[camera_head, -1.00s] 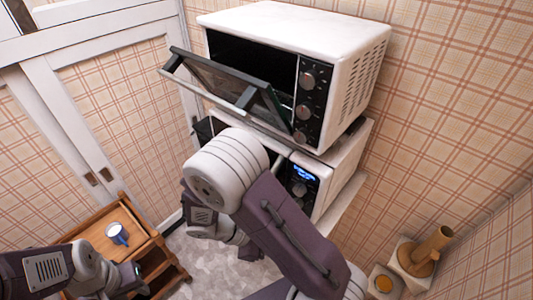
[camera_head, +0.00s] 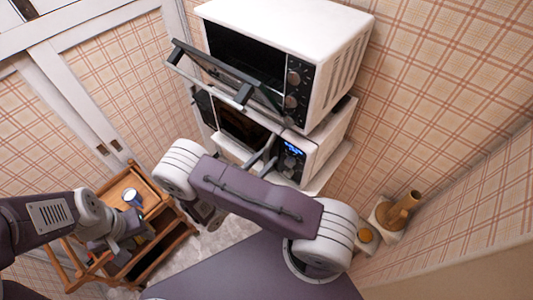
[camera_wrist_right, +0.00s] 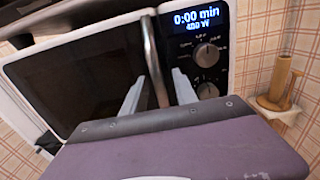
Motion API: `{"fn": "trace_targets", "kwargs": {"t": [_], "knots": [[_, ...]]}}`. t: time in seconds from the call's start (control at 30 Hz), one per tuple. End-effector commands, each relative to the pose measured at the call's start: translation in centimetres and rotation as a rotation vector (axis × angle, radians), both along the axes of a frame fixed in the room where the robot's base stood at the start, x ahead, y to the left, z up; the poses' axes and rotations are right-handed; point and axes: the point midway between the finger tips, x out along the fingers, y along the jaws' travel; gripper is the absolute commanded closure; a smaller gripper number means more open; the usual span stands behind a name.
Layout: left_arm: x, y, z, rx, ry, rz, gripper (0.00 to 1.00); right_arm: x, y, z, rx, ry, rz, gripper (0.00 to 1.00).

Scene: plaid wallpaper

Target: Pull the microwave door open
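The white microwave (camera_head: 318,150) with a dark door stands below a second white oven. In the right wrist view its dark door (camera_wrist_right: 85,75) looks closed, with a silver upright handle (camera_wrist_right: 150,42) beside the lit control panel (camera_wrist_right: 205,50). My right gripper (camera_wrist_right: 157,80) is open, with one pale finger on each side of the handle's lower part. I cannot tell whether either finger touches it.
The upper oven (camera_head: 290,30) has its door (camera_head: 225,75) tilted open, jutting out above the microwave. A wooden cart (camera_head: 165,240) with a blue-and-white mug (camera_head: 132,197) stands at the left. A brown peg-like object (camera_head: 403,208) is at the right.

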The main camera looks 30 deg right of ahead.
Motion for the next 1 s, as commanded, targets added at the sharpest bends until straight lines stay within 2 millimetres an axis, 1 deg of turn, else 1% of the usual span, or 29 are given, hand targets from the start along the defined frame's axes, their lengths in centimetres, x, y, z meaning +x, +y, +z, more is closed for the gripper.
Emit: {"fn": "trace_targets", "kwargs": {"t": [0.03, 0.1, 0.3, 0.37, 0.4, 0.43, 1.0], "knots": [[0.0, 0.0, 0.3, 0.0, 0.0, 0.0, 0.64, 0.08, -0.33, 0.12, 0.0, 0.001, -0.001, 0.65], [0.0, 0.01, 0.3, 0.0, 0.0, 0.0, 0.64, 0.17, -0.55, -0.01, 0.001, 0.001, -0.001, 0.65], [0.0, 0.0, 0.21, 0.0, 0.0, 0.0, 0.64, 0.2, -0.54, -0.09, 0.001, 0.0, 0.0, 0.65], [0.0, 0.0, 0.21, 0.0, 0.0, 0.0, 0.64, 0.19, -0.55, -0.09, 0.001, 0.0, 0.0, 0.82], [0.0, 0.0, 0.21, 0.0, 0.0, 0.0, 0.64, 0.19, -0.54, -0.08, 0.001, 0.0, 0.0, 0.93], [-0.01, 0.0, 0.21, 0.0, 0.0, 0.0, 0.64, 0.2, -0.53, -0.08, 0.001, 0.0, 0.0, 1.0], [0.0, 0.0, 0.23, 0.0, 0.0, 0.0, 0.64, 0.19, -0.53, -0.04, 0.0, 0.0, -0.001, 1.0]]}}
